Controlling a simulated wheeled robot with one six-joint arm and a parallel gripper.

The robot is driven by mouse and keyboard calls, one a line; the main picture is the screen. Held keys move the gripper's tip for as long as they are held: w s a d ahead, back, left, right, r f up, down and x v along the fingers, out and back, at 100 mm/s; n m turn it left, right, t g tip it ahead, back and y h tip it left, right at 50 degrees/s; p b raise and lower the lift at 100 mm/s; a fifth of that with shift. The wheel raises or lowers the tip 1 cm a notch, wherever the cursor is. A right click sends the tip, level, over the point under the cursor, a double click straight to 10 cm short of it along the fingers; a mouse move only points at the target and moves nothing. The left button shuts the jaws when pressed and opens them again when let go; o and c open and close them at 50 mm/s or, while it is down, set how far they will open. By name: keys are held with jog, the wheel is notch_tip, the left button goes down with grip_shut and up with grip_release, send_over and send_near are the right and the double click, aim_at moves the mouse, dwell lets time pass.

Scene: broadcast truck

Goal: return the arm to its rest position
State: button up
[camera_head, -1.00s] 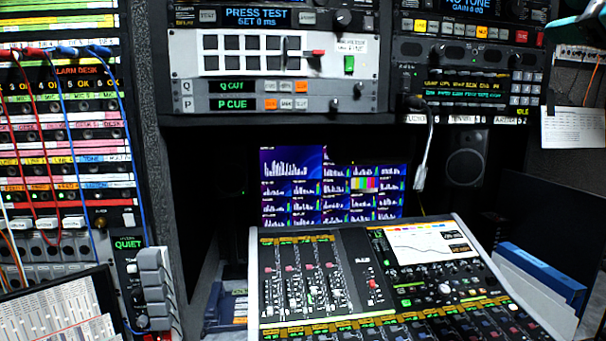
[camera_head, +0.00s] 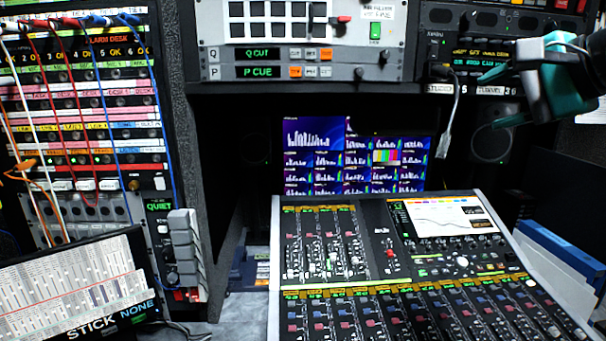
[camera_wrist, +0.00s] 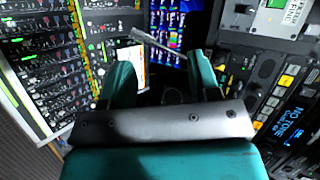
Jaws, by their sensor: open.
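My gripper (camera_head: 497,98) is at the upper right of the head view, with its teal fingers spread and pointing left. It hangs in front of the right rack unit and the dark speaker. In the wrist view my gripper (camera_wrist: 160,78) shows two teal fingers apart beyond a dark crossbar, with nothing held between them. The rest of my arm is mostly out of frame at the right edge.
A mixing desk (camera_head: 378,262) fills the lower middle. Monitors (camera_head: 355,160) stand behind. A patch bay with cables (camera_head: 85,110) is at left.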

jog(key=s+a+f+n+g, duration=0.4)
jog(key=s+a+f+n, duration=0.1)
jog(key=a+f+n, duration=0.15)
jog(key=s+a+f+n+g, duration=0.3)
jog(key=s+a+f+n, duration=0.15)
jog(key=f, duration=0.35)
jog(key=s+a+f+n+g+h, duration=0.1)
jog(key=s+f+n+g, duration=0.3)
jog(key=s+f+n, duration=0.4)
jog(key=s+a, duration=0.1)
jog(key=s, duration=0.2)
jog(key=shift+a+f+n+g, duration=0.15)
jog(key=shift+a+n+g, duration=0.15)
jog(key=shift+a, duration=0.1)
